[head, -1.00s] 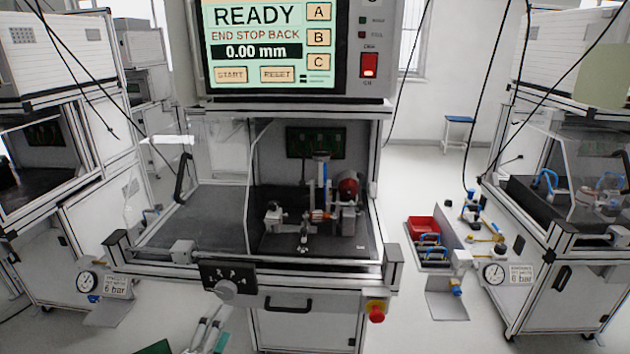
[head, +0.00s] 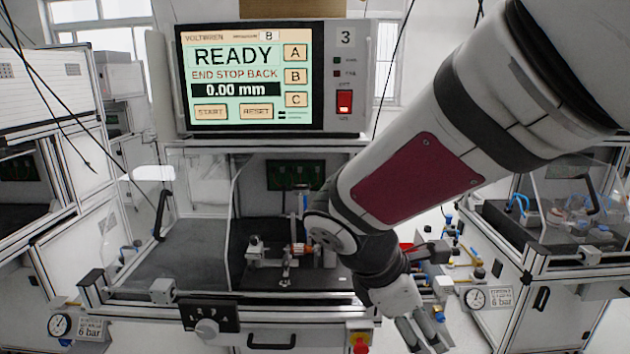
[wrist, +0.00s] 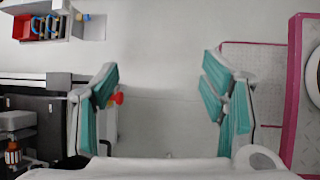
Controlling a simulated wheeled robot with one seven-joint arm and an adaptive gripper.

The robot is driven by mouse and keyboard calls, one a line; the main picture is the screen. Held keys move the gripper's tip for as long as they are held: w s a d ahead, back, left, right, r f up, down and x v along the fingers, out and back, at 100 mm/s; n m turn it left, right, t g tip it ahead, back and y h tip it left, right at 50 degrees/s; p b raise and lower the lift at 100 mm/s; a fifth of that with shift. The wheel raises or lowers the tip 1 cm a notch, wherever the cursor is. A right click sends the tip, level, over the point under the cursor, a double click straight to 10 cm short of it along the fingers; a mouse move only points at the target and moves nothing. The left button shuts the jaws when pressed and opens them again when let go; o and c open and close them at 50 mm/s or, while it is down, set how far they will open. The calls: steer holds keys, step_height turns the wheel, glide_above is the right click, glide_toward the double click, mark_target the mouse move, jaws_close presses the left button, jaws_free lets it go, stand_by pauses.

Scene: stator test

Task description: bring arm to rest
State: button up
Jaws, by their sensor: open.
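My gripper (head: 424,333) hangs at the lower right of the head view, in front of the right end of the test station. My arm comes in from the upper right and hides part of the station's right side. In the wrist view my gripper (wrist: 165,105) shows two teal-padded fingers spread wide apart. Nothing is between them but pale floor behind. The test station (head: 180,256) stands in the middle with its fixture (head: 286,255) inside. Its screen (head: 250,80) reads READY, END STOP BACK and 0.00 mm.
A red emergency stop (head: 360,347) sits at the station's front right, close to my gripper; a selector knob (head: 207,328) is further left. A red bin (wrist: 24,27) shows at the wrist view's upper left. Neighbouring stations stand left and right. Floor shows below the fingers.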

steer(key=s+d+r+m+t+y, duration=0.1)
steer(key=s+d+r+m+y, duration=0.1)
steer(key=s+m, duration=0.5)
steer(key=s+d+r+m+t+y, duration=0.1)
steer(key=s+r+m+y, duration=0.3)
steer(key=s+m, duration=0.4)
steer(key=r+m+p, duration=0.1)
steer(key=m, duration=0.2)
steer(key=shift+s+d+r, duration=0.2)
steer(key=shift+s+d, duration=0.1)
steer(key=shift+d, duration=0.1)
